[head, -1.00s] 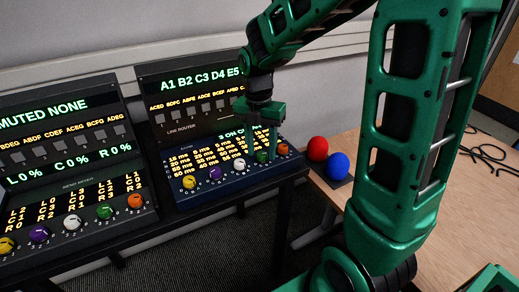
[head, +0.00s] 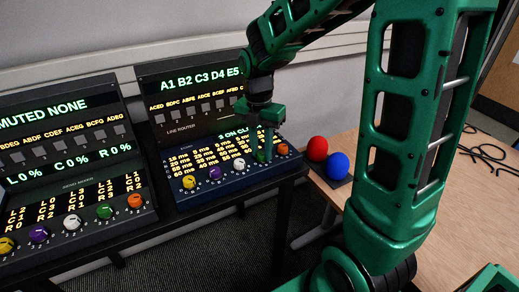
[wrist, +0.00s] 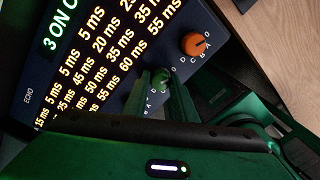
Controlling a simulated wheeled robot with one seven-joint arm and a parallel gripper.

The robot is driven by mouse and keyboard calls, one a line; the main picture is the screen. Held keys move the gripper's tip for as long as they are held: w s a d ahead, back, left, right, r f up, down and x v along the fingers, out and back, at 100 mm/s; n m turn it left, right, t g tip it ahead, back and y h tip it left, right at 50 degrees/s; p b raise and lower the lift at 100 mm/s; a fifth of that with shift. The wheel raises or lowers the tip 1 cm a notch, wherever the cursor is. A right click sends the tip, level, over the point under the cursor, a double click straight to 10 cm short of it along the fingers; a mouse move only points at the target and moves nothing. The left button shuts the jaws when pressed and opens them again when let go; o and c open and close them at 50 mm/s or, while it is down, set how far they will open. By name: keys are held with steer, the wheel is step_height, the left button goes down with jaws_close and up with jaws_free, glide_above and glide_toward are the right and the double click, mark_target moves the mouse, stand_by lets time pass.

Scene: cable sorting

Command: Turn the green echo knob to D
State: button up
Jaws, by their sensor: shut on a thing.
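The green echo knob (wrist: 162,77) sits on the dark blue echo panel, second from the right in its row. In the wrist view my gripper (wrist: 160,88) has one finger on each side of it and is shut on it. The knob's pointer direction and some letters around it are hidden or too small to read. In the head view the knob (head: 262,157) is mostly covered by my gripper (head: 263,148), which reaches down from above. The echo panel (head: 205,203) shows rows of ms values and a "3 ON" heading, partly covered by my gripper.
An orange knob (wrist: 195,43) is close to the right of the green one. White (head: 239,164), purple (head: 215,174) and yellow (head: 189,182) knobs lie to its left. Red (head: 317,148) and blue (head: 338,165) balls stand right of the panel. Another knob panel (head: 75,245) is at left.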

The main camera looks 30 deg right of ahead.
steer(key=m, duration=0.6)
steer(key=shift+w+m, duration=0.1)
steer(key=shift+m, duration=0.3)
steer(key=m, duration=0.3)
steer(key=shift+r+m+y, duration=0.1)
steer(key=shift+m+y, duration=0.2)
steer(key=shift+m, duration=0.1)
steer(key=m, duration=0.7)
steer(key=shift+d, duration=0.1)
steer(key=m, duration=0.3)
steer(key=shift+m+t, duration=0.3)
steer(key=shift+m, duration=0.1)
steer(key=m, duration=0.6)
steer(key=shift+m, duration=0.3)
steer(key=o, duration=1)
steer(key=shift+o, duration=0.2)
